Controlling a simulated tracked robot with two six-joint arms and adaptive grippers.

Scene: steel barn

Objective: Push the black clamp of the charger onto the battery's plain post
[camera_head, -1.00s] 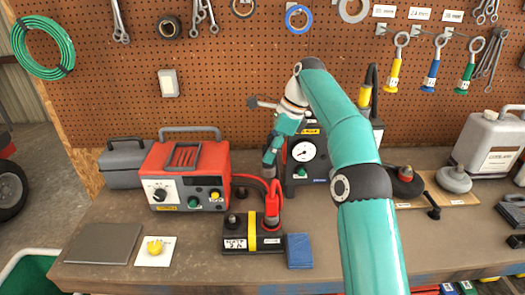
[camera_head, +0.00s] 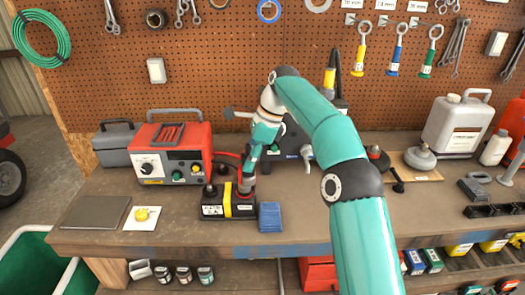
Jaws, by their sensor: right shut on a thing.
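The black battery (camera_head: 228,214) with a yellow band lies near the bench's front edge. Its left post (camera_head: 210,190) is dark and stands clear of my gripper. The red clamp (camera_head: 246,186) is upright at the right post, mostly covered by my fingers. My right gripper (camera_head: 247,176) points down and is shut on the red clamp's upper part. The red charger (camera_head: 173,160) stands behind and left of the battery, with a red cable running towards it. I cannot clearly pick out the black clamp among the dark shapes beside the charger. My left gripper is out of view.
A blue block (camera_head: 269,217) lies right beside the battery. A white card with a yellow thing (camera_head: 142,216) and a grey flat pad (camera_head: 95,212) lie at left. My right arm hides part of the gauge unit behind. The bench front between card and battery is clear.

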